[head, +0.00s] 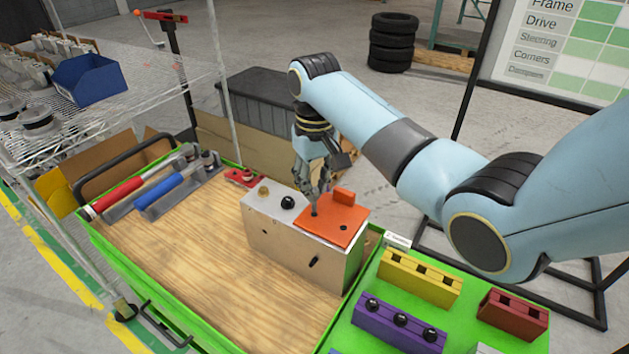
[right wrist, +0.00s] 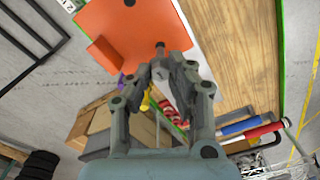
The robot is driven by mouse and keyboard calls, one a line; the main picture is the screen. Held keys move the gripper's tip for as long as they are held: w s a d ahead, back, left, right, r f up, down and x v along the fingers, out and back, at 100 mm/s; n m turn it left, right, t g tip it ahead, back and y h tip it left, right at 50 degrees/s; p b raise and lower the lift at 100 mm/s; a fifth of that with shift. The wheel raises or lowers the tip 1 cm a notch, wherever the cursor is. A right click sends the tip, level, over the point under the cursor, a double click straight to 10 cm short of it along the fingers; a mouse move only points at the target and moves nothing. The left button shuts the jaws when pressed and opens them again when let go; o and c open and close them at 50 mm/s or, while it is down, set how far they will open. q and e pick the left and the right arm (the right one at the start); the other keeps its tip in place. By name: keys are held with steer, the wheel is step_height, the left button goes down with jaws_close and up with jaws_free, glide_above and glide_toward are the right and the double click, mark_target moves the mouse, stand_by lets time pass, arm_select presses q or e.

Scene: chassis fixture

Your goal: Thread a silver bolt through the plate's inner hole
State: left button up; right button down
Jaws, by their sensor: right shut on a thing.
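The orange plate (head: 330,225) lies on the right part of the box-shaped chassis fixture's top (head: 262,208). It has a raised orange block (head: 344,196) and a dark hole (head: 343,228) near its front right. My right gripper (head: 318,192) is over the plate's left part, pointing down. In the right wrist view it (right wrist: 170,72) is shut on a small grey bolt (right wrist: 160,48), whose end shows against the orange plate (right wrist: 135,35). I cannot tell whether the bolt's tip is in a hole; the gripper hides that spot. My left gripper is not in view.
A brass knob (head: 263,190) and a black knob (head: 288,202) stand on the fixture left of the plate. Yellow (head: 420,280), purple (head: 395,325) and red (head: 513,314) holed blocks are at the front right.

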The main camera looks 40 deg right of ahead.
steer(key=shift+f, duration=0.1)
steer(key=shift+f, duration=0.6)
steer(key=shift+f, duration=0.1)
steer(key=shift+f, duration=0.6)
steer(key=shift+f, duration=0.1)
steer(key=shift+f+b, duration=0.35)
steer(key=shift+f, duration=0.25)
stand_by(0.3)
steer(key=shift+s+f, duration=0.1)
steer(key=shift+f, duration=0.05)
